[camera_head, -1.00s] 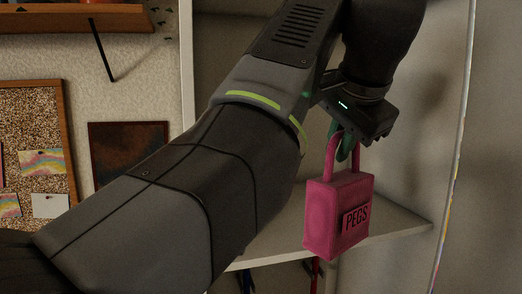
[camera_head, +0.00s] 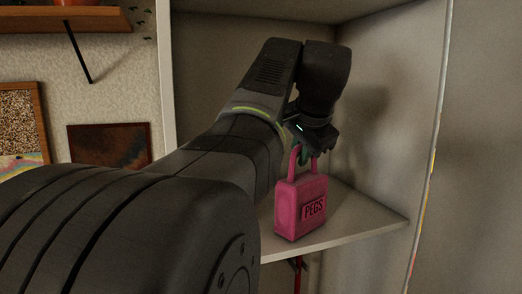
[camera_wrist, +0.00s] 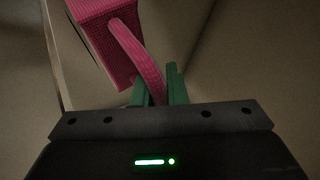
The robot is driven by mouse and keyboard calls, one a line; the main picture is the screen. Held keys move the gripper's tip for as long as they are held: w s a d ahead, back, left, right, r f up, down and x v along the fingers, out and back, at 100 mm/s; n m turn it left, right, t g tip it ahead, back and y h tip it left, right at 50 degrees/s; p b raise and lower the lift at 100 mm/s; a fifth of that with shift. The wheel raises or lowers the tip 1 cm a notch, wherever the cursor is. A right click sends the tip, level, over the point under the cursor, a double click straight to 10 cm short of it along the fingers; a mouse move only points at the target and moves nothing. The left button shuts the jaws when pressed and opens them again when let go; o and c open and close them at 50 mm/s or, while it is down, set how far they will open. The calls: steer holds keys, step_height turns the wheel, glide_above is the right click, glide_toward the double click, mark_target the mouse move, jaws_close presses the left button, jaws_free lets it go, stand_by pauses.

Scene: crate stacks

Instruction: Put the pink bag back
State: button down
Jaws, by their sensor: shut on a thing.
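The pink bag (camera_head: 300,207) has a dark label reading "PEGS" and a looped handle on top. My gripper (camera_head: 307,155) is above it, shut on the handle. The bag hangs upright at the white shelf (camera_head: 362,222) inside the cabinet; I cannot tell whether its base touches the board. In the wrist view the green fingers (camera_wrist: 160,88) close around the pink handle, and the bag (camera_wrist: 102,35) shows beyond them at the upper left. My arm hides the left part of the shelf.
The cabinet's left side edge (camera_head: 166,85) and right side edge (camera_head: 432,150) flank the arm. Bare shelf shows to the bag's right. Something red (camera_head: 297,275) hangs below the shelf. A wooden wall shelf (camera_head: 100,20), corkboard (camera_head: 22,120) and dark picture (camera_head: 110,146) are at left.

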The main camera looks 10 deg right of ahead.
steer(key=shift+f, duration=0.2)
steer(key=c, duration=1.5)
jaws_free()
steer(key=shift+f, duration=0.1)
steer(key=shift+o, duration=0.2)
steer(key=shift+r, duration=0.4)
steer(key=v, duration=1.1)
steer(key=shift+s+r+b, duration=0.2)
steer(key=shift+s+b, duration=0.05)
steer(key=shift+b, duration=0.1)
